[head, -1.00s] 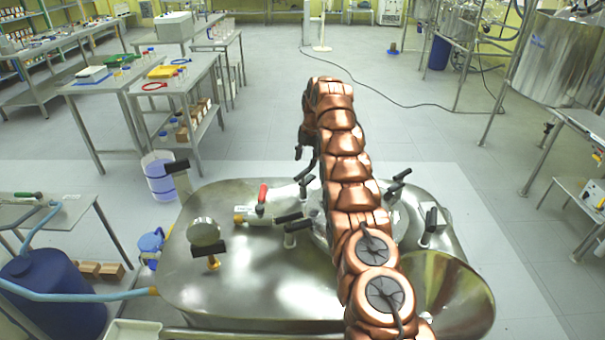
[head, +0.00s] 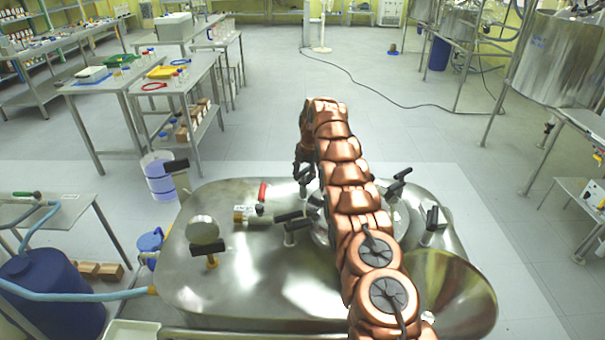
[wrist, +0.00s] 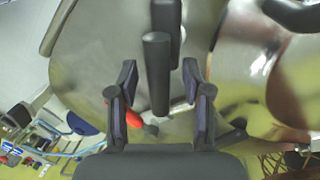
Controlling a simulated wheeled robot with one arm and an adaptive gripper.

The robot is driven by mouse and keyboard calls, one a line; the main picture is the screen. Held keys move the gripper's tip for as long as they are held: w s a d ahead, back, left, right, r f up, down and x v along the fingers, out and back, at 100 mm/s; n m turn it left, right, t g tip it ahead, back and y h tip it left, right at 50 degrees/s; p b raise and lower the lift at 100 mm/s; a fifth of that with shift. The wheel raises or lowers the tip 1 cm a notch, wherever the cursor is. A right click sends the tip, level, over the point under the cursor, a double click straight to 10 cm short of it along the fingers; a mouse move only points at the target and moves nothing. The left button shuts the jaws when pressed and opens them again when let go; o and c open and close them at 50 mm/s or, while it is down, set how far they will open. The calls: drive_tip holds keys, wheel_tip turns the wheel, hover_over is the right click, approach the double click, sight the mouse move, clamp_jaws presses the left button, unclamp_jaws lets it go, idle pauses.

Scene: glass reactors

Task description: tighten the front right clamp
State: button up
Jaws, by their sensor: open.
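A gap shows on each side of the handle. A second black bar (wrist: 166,22) shows beyond it.
My arm crosses above the lid and hides part of the dome. A blue barrel (head: 45,295) stands at left.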

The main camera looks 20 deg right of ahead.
clamp_jaws()
idle(0.5)
